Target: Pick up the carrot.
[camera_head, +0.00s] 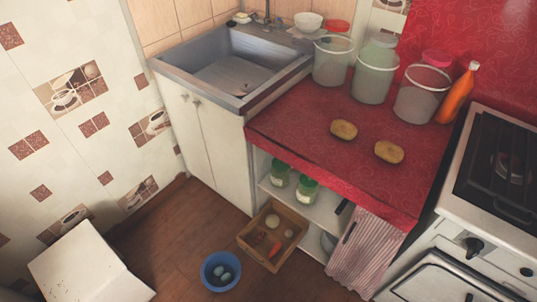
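An orange elongated thing, likely the carrot (274,248), lies in a shallow wooden crate (243,243) on the floor. The crate stands in front of the open shelf under the red counter. Round pale items lie beside the carrot in the crate, one of them onion-like (272,221). A darker reddish item lies on its left, too small to make out. Neither of my grippers is in view.
A blue bowl (207,270) with pale egg-like things stands on the floor left of the crate. A white flat-topped object (80,262) is at the lower left. The red counter (300,130) overhangs the shelf; a stove (470,220) stands right.

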